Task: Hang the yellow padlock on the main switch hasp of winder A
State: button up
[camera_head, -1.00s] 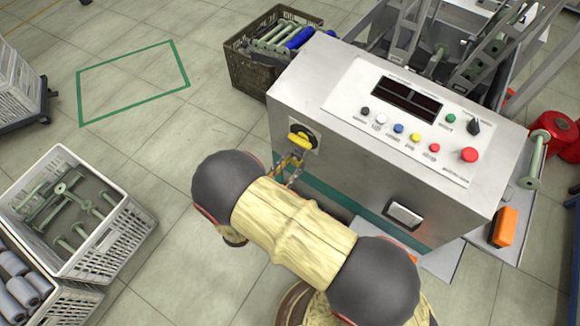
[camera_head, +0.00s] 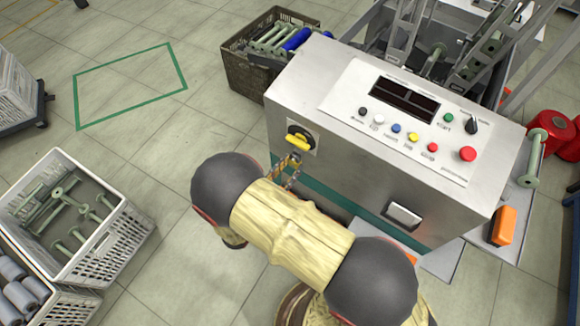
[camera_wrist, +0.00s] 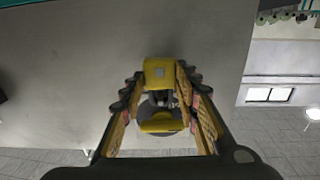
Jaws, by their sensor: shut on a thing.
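The yellow padlock (camera_wrist: 160,72) sits between the fingertips of my gripper (camera_wrist: 160,82) in the wrist view. My gripper is shut on its body, and its dark shackle points toward the switch. The main switch of winder A has a yellow handle (camera_head: 298,142) on a black round base, on the cabinet's left front face. It also shows just beyond the padlock in the wrist view (camera_wrist: 160,123). In the head view my gripper (camera_head: 289,173) is just below the switch, partly hidden by my arm. I cannot tell whether the shackle touches the hasp.
The winder cabinet (camera_head: 350,180) has a sloped panel (camera_head: 400,120) with buttons and a red stop knob. A brown crate (camera_head: 250,75) stands behind it. White crates (camera_head: 125,225) with bobbins stand at the left. The floor between is clear.

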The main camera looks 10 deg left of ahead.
jog(key=shift+f, duration=0.15)
jog(key=o, duration=1.4)
jog(key=shift+c, duration=0.2)
jog(key=v, duration=1.2)
